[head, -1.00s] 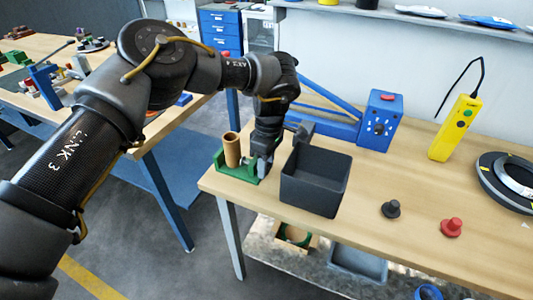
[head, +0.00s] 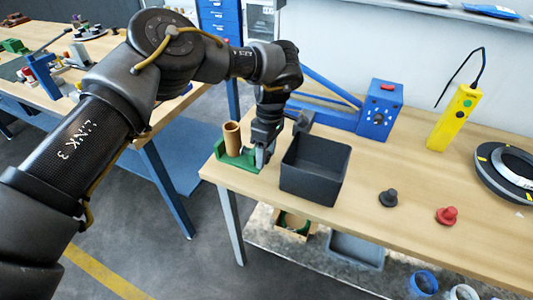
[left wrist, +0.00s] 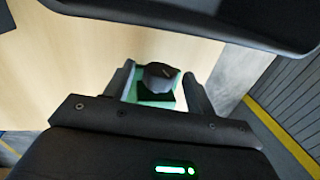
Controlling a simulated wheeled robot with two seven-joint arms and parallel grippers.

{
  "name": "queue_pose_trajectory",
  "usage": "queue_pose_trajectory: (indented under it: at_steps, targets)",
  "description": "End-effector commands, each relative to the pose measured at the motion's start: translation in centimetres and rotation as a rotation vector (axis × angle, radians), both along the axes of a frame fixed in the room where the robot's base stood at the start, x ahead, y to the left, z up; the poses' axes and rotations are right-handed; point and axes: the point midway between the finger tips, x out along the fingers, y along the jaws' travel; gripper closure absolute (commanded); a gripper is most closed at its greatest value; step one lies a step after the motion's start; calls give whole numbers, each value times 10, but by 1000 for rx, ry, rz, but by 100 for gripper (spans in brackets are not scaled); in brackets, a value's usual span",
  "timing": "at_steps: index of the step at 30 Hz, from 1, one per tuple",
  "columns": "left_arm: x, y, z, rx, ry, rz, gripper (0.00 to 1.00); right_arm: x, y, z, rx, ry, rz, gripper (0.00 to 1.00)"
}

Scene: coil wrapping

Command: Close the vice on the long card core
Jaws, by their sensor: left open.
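The green vice (head: 240,162) stands at the left end of the wooden bench in the head view. The long card core (head: 232,138), a brown upright tube, stands in it. My left gripper (head: 263,158) points down at the vice's right side, close to the core. In the left wrist view its open fingers (left wrist: 160,88) straddle a dark rounded knob (left wrist: 160,75) above a green part of the vice (left wrist: 151,97). I cannot tell whether the fingers touch the knob. The core is not clearly visible in that view. My right gripper is not in view.
A dark open bin (head: 315,170) stands just right of my left gripper. Behind it is a blue machine (head: 380,110). A black knob (head: 388,197), a red knob (head: 446,215), a yellow control box (head: 453,117) and a dark ring (head: 508,172) lie to the right.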

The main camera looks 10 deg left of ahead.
Motion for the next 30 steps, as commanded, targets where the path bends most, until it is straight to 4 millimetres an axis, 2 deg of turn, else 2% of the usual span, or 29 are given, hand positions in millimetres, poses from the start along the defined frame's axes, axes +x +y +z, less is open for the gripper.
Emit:
queue_pose_trajectory:
  at_steps: [5,9,15,21,30]
  targets:
    - [5,-2,26,0,-5,1,44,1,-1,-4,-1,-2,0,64]
    - [10,-3,56,1,-7,1,44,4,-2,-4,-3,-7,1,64]
    - [15,-5,89,3,-3,0,44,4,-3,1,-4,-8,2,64]
    - [17,-5,102,1,0,0,44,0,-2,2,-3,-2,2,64]
    - [17,-5,103,0,1,0,44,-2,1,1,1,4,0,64]
